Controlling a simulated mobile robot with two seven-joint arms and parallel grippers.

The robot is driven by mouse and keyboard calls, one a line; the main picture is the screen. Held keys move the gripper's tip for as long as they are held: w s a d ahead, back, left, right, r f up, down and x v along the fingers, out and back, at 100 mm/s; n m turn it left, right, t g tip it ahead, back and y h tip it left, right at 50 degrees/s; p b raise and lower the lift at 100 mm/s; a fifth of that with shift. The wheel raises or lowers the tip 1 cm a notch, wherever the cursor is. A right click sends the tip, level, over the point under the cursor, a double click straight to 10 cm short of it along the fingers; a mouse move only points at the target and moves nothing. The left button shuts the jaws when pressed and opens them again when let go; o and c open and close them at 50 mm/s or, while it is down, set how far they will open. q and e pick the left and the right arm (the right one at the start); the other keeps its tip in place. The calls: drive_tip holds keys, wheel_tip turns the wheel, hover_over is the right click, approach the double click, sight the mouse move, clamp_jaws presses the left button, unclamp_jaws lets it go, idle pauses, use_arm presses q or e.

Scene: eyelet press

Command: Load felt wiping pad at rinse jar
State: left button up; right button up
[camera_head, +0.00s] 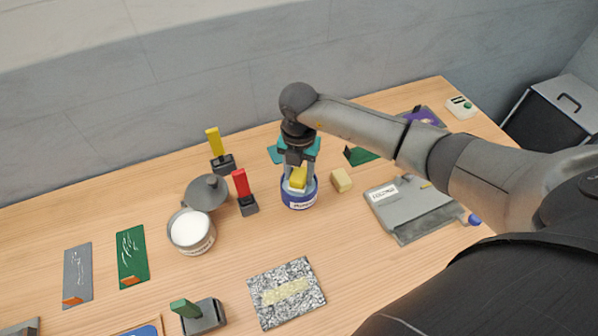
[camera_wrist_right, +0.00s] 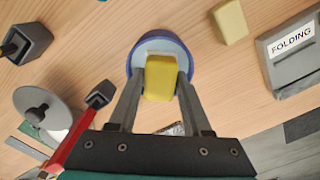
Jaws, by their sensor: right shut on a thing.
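My right gripper (camera_head: 298,180) is shut on a yellow block-shaped pad (camera_head: 298,176). The pad also shows between the fingers in the right wrist view (camera_wrist_right: 160,78). The rinse jar (camera_head: 299,201) is a round blue container with a white label, on the table directly below the gripper. In the right wrist view the jar's blue rim (camera_wrist_right: 137,50) surrounds the pad and a pale interior. The fingertips are at the jar's mouth; how deep the pad sits is hard to tell. My left gripper is not in view.
A second yellow block (camera_head: 341,180) lies just right of the jar. A red-handled tool (camera_head: 241,185) and an open tin of white material (camera_head: 190,230) stand to the left. A grey plate labelled "FOLDING" (camera_head: 410,208) lies right. A speckled slab (camera_head: 286,292) lies in front.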

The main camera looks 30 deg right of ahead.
sight(299, 174)
drive_tip(key=shift+f+b, duration=0.35)
drive_tip(key=shift+f, duration=0.15)
drive_tip(key=shift+s, duration=0.1)
idle(1.1)
wheel_tip(299, 174, up, 7)
drive_tip(key=p, duration=0.6)
idle(1.0)
